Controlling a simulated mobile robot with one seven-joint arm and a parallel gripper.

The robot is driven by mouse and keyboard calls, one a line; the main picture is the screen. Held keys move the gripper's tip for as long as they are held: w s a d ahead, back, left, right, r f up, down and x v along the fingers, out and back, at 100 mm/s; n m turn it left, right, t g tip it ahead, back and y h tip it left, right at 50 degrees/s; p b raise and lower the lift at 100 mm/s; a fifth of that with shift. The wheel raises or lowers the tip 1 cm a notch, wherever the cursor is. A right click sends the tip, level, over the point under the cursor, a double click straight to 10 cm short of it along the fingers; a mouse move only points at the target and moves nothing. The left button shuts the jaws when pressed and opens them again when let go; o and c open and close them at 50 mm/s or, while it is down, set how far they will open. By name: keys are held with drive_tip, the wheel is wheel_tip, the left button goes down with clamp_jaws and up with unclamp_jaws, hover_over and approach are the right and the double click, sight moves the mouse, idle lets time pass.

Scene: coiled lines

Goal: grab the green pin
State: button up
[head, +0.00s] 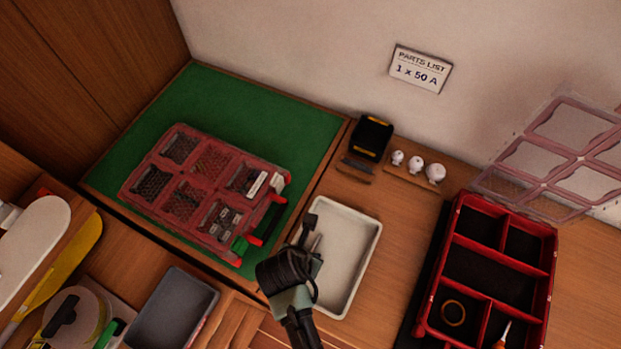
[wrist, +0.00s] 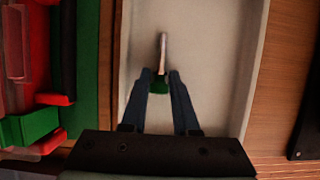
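The green pin (wrist: 163,50) shows in the wrist view as a pale metallic shaft with a dark green end. It is seen against the floor of the pale tray (head: 352,245), which also fills the middle of the wrist view (wrist: 215,60). My gripper (wrist: 160,76) has its two dark fingers on either side of the green end, which fills the gap between them. Whether the fingers press on it or only stand around it cannot be told. In the head view my gripper (head: 309,228) is over the tray's left side and mostly hides the pin.
A red lidded organiser (head: 205,190) lies on the green mat (head: 250,105) left of the tray. An open red compartment box (head: 430,300) stands to the right. A black holder (head: 371,137) and white knobs (head: 416,164) sit behind the tray. A grey bin (head: 175,308) is at front left.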

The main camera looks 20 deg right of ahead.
clamp_jaws()
drive_tip(key=shift+r, duration=0.15)
